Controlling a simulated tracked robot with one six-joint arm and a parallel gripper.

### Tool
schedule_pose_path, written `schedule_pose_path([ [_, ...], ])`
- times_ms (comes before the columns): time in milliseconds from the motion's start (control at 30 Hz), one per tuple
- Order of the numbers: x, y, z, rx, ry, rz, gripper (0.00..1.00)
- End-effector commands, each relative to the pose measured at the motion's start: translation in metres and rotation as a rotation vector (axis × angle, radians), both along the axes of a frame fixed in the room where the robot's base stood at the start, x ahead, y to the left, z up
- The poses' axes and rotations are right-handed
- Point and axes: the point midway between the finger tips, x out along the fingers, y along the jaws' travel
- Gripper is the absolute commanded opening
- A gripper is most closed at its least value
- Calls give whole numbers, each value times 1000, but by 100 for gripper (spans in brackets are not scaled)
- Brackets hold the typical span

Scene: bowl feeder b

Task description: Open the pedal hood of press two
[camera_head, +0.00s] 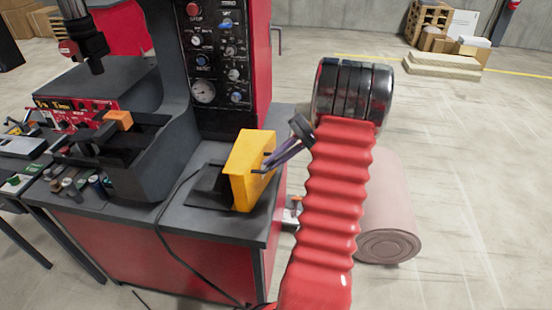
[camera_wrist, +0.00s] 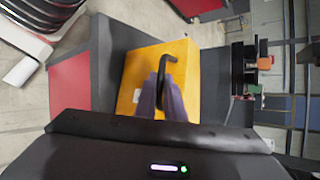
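The yellow pedal hood (camera_head: 244,172) stands steeply upright on the dark bench top in front of the press control panel. A flat dark plate (camera_head: 207,188) lies to its left. In the wrist view the hood (camera_wrist: 185,57) shows as a yellow face with a black bent handle (camera_wrist: 163,66). My gripper (camera_head: 268,165) reaches in from the right to this face. In the wrist view its purple-grey fingers (camera_wrist: 162,92) are close together on both sides of the handle, with no clear gap. The fingertips partly hide the handle's lower part.
The control panel (camera_head: 215,55) rises behind the hood, and the dark press body (camera_head: 150,150) stands to its left. A black cable (camera_head: 165,240) hangs over the bench front. The floor at right is mostly clear.

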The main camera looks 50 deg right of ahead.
Motion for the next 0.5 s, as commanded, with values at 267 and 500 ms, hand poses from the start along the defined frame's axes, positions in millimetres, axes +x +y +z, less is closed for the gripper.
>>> schedule_pose_path([
  [267,1,1,-1,1,1,3,28],
  [500,1,1,0,1,0,2,28],
])
